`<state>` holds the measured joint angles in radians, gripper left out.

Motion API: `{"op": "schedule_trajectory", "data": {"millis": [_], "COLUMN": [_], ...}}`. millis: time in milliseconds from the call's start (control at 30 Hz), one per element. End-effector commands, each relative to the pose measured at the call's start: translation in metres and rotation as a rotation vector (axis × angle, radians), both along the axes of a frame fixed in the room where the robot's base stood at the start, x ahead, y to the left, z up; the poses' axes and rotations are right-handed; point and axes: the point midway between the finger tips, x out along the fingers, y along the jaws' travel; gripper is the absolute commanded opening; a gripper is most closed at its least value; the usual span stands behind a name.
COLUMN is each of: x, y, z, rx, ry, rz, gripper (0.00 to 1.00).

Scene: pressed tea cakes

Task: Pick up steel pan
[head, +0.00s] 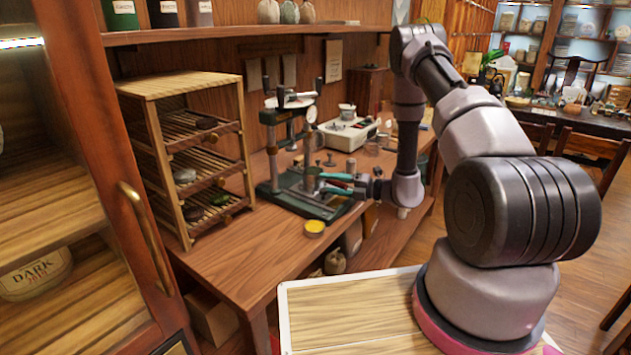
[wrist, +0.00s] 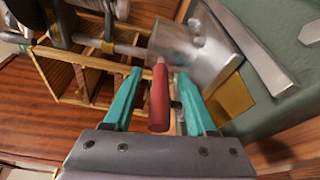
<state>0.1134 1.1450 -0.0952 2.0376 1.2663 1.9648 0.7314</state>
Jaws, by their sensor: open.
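The steel pan (wrist: 190,50) is a shiny metal cup with a red handle (wrist: 158,98), seen in the wrist view. The handle points toward my gripper (wrist: 160,92) and lies between its two teal fingers. The fingers are open, with a visible space on each side of the handle. In the head view, the pan (head: 311,177) sits at the green press, and my gripper (head: 336,184) reaches it from the right. The handle is mostly hidden there by the fingers.
The green press (head: 269,118) stands over the pan on the wooden bench (head: 262,238). A slatted wooden rack (head: 248,165) with dark cakes stands left. A white scale (head: 350,134) is behind. The bench's front left is clear.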

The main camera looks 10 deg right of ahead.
Motion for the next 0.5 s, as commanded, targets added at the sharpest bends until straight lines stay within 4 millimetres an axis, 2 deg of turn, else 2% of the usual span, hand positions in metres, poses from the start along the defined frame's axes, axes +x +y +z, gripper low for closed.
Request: {"op": "schedule_trajectory", "data": {"millis": [100, 133, 200, 267, 500], "x": [-0.0001, -0.0001, -0.0001, -0.0002, -0.0002], "y": [-0.0004, -0.0005, -0.0005, -0.0006, -0.0007], "z": [-0.0001, -0.0001, -0.0001, 0.0000, 0.0000], "rx": [0.000, 0.000, 0.000, 0.000, 0.000], "ry": [0.000, 0.000, 0.000, 0.000, 0.000], "rz": [0.000, 0.000, 0.000, 0.000, 0.000], "gripper": [0.57, 0.49, 0.22, 0.00, 0.00]}}
